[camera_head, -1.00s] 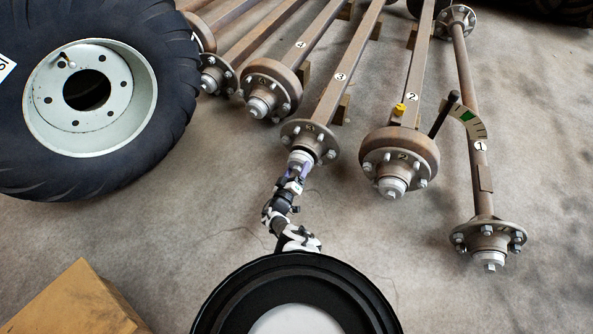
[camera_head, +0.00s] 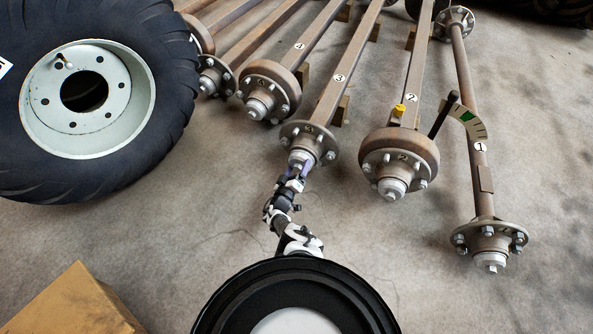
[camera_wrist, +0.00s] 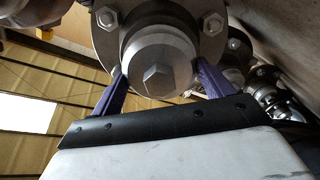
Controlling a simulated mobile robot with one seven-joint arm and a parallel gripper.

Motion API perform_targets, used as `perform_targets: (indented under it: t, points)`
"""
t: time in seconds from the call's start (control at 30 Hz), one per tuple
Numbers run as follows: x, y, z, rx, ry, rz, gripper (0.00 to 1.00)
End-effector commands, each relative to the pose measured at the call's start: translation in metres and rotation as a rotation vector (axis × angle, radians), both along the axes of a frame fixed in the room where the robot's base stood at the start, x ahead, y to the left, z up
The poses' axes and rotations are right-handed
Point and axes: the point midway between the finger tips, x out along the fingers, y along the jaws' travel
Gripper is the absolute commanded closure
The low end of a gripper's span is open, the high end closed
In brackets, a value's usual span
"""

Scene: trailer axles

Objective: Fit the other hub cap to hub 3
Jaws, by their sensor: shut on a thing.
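Hub 3 (camera_head: 321,142) is the rusty flange with studs at the near end of the axle marked 3. A grey round hub cap (camera_head: 301,157) with a hex boss in its middle sits at the centre of this hub. In the wrist view the cap (camera_wrist: 155,75) fills the space between my two purple fingers, in line with the hub, whose flange (camera_wrist: 110,40) shows behind it. My gripper (camera_head: 294,172) is shut on the cap near its outer end, one finger on each side. I cannot tell whether any gap is left between cap and hub.
Hub 2 (camera_head: 398,165) stands to the right and hub 4 (camera_head: 265,90) to the left, both with grey caps. Hub 1 (camera_head: 488,243) is further right. A large tyred wheel (camera_head: 90,100) lies at left, and a yellow-brown box (camera_head: 75,305) is at lower left. Bare floor lies between.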

Motion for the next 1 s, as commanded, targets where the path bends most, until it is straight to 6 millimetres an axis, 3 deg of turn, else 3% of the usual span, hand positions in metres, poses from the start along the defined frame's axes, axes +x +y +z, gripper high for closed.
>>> perform_targets:
  t: [0.07,0.1,0.23,0.47,0.7,1.0]
  points:
    - [0.0,0.001,0.001,-0.001,-0.001,0.001,0.47]
    - [0.0,0.001,0.001,-0.001,-0.001,0.001,0.17]
    - [0.0,0.001,0.001,-0.001,-0.001,0.001,0.0]
    - [-0.001,0.001,0.0,-0.001,0.001,0.001,0.0]
    - [-0.015,0.007,0.0,-0.003,0.002,-0.005,0.0]
    - [-0.071,0.028,0.003,0.001,0.005,-0.008,0.0]
